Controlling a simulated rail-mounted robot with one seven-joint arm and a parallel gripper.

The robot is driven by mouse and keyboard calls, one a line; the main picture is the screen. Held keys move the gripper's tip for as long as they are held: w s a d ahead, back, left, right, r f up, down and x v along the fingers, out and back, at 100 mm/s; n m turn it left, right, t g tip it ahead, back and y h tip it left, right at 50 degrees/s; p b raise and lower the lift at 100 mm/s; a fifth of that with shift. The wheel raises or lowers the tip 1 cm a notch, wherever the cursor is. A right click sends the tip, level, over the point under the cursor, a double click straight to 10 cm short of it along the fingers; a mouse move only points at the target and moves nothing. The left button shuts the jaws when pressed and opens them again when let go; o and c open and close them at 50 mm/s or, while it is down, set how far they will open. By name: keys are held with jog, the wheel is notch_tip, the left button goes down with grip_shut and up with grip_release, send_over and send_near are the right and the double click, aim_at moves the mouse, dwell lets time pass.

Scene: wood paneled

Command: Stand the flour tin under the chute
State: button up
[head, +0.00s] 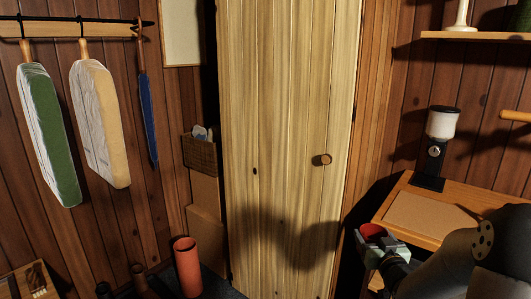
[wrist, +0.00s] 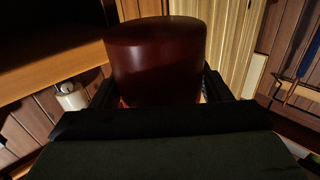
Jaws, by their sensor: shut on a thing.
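A dark red round tin, which I take for the flour tin (wrist: 157,55), is between the fingers of my gripper (wrist: 160,88) in the wrist view. In the head view the red tin (head: 373,230) shows at the lower right, held by my gripper (head: 378,242) in front of the wooden counter's left edge and lower than its top. A black dispenser with a white hopper (head: 441,124) stands on the counter's back part; its chute is too small to make out clearly. The tin's lower part is hidden by the gripper.
The wooden counter (head: 470,199) carries a tan board (head: 428,216) in front of the dispenser. A shelf (head: 475,36) and a peg (head: 515,116) are on the right wall. A pale door (head: 285,120) is behind. A terracotta cylinder (head: 187,268) stands low at the left.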

jog(key=s+a+f, duration=0.2)
jog(key=a+f, duration=0.6)
jog(key=f, duration=0.2)
jog(key=s+a+f, duration=0.2)
jog(key=a+f, duration=0.7)
jog(key=f, duration=0.1)
jog(key=s+r+p, duration=0.4)
jog(key=r+p, duration=0.8)
jog(key=r, duration=0.3)
jog(key=shift+d+r, duration=0.25)
jog(key=shift+r, duration=0.05)
